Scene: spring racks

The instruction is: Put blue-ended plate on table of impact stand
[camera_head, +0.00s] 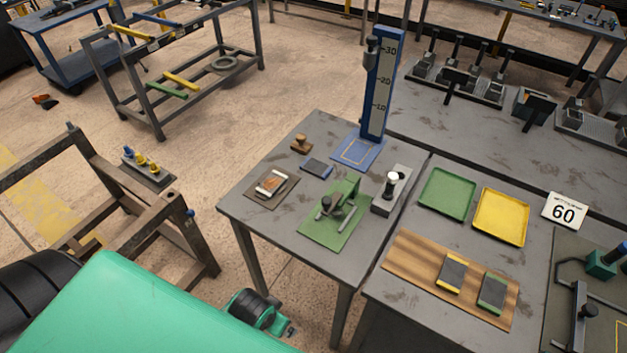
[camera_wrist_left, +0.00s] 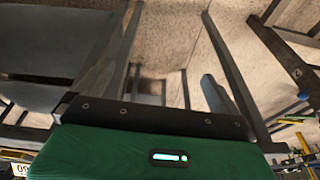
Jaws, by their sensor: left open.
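The blue-ended plate (camera_head: 316,168), a small dark slab with blue edges, lies flat on the grey table (camera_head: 275,224) left of the impact stand. The impact stand (camera_head: 381,90) is a tall blue column with a scale marked 10, 20 and 30. A dark drop head (camera_head: 371,52) sits high on its left side. Its flat blue base (camera_head: 358,152) has a pale outlined rectangle and looks bare. My right gripper is in neither view.
A stamp-like brown object (camera_head: 301,144), a brown pad (camera_head: 270,187) and a green fixture (camera_head: 337,215) share the table. To the right, a wooden board (camera_head: 411,259) holds yellow-ended (camera_head: 452,273) and green-ended (camera_head: 493,292) plates near green (camera_head: 447,194) and yellow (camera_head: 501,216) trays.

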